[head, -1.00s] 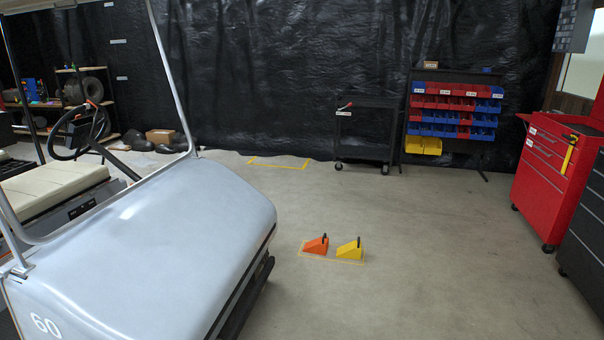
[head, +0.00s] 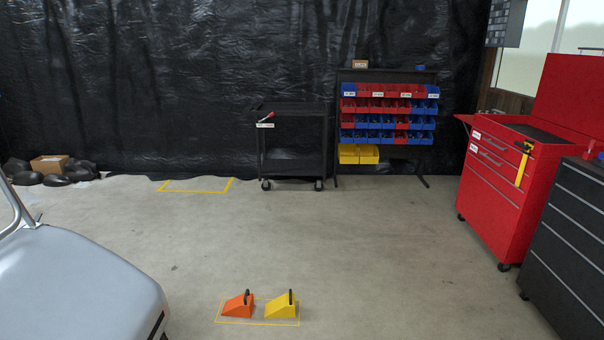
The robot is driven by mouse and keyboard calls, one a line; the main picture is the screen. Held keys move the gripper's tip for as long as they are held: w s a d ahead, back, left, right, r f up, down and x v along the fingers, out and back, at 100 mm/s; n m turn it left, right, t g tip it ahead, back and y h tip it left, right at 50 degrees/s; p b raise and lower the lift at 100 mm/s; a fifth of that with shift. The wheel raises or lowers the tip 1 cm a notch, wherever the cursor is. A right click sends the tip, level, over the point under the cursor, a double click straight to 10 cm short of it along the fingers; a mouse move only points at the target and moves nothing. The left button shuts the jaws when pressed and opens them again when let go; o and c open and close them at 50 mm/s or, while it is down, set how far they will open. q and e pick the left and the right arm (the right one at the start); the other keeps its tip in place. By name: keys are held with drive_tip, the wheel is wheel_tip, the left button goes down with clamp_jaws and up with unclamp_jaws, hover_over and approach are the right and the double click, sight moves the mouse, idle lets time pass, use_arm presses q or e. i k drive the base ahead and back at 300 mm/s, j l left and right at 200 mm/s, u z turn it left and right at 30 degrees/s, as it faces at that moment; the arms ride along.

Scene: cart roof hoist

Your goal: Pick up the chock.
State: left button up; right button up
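Two wedge-shaped chocks sit side by side on the floor near the bottom of the head view. The orange chock (head: 237,306) is on the left and the yellow chock (head: 277,305) is on the right. Each has a dark upright handle at its right, taller end. They stand within a thin yellow floor outline (head: 254,323). The pictures do not show which of the two is the task's chock. Neither of my grippers is in view.
The grey cart front (head: 80,285) fills the lower left. A black utility cart (head: 293,166) and a rack of bins (head: 388,118) stand at the back. Red (head: 492,205) and dark (head: 570,240) tool cabinets line the right. The floor between is clear.

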sight(242, 305)
drive_tip(key=i+u, duration=0.1)
drive_tip(key=i, duration=0.85)
drive_tip(key=i+l, duration=0.2)
drive_tip(key=i, duration=0.7)
drive_tip(key=j+u, duration=0.05)
